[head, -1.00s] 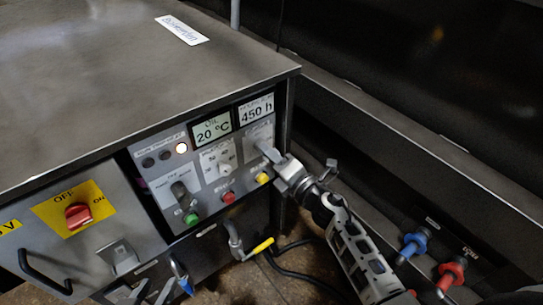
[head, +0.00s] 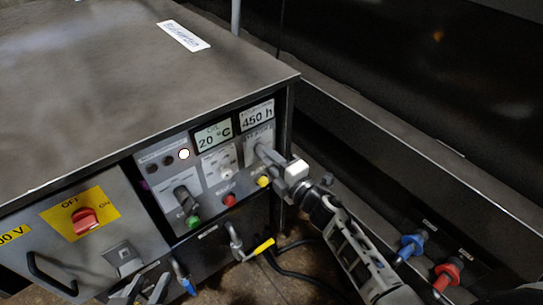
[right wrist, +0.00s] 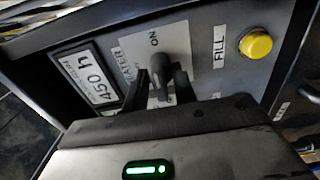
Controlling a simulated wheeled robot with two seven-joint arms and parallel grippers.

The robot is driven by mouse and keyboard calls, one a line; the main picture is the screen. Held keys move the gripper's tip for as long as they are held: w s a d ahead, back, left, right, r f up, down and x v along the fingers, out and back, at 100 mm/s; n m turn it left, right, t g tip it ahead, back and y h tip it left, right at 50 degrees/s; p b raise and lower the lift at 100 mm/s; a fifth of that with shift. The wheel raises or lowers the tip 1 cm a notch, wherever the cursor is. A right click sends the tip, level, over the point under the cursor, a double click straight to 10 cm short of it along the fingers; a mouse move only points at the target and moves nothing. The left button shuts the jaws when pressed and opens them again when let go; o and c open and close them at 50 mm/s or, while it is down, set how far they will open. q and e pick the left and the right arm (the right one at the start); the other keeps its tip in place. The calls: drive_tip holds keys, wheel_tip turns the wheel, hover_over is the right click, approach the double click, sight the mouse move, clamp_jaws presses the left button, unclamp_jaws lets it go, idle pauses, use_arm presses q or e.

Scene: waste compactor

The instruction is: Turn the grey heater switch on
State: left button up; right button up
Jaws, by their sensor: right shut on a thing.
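The grey heater switch (right wrist: 176,60) is a lever on the heater plate, beside the word ON in the right wrist view. My right gripper (right wrist: 168,80) is shut on this lever, one finger on each side. In the head view my right gripper (head: 268,158) reaches the upper right of the control panel, and its fingers hide most of the switch. My left gripper (head: 146,286) shows at the bottom edge of the head view, its two grey fingers apart, clear of the panel; most of it is cut off.
A yellow button (right wrist: 257,44) marked FILL sits close to the switch. Blue (head: 412,244) and red (head: 447,273) connectors lie near my right arm.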

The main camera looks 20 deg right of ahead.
drive_tip(key=o, duration=0.7)
drive_tip(key=shift+c, duration=0.2)
use_arm(q)
drive_tip(key=shift+f, duration=0.45)
drive_tip(key=shift+r, duration=0.1)
use_arm(e)
drive_tip(key=shift+s+d, duration=0.15)
drive_tip(key=shift+s, duration=0.15)
use_arm(q)
drive_tip(key=shift+r, duration=0.25)
use_arm(e)
drive_tip(key=v, duration=1.5)
drive_tip(key=shift+s, duration=0.15)
use_arm(q)
drive_tip(key=shift+p, duration=0.3)
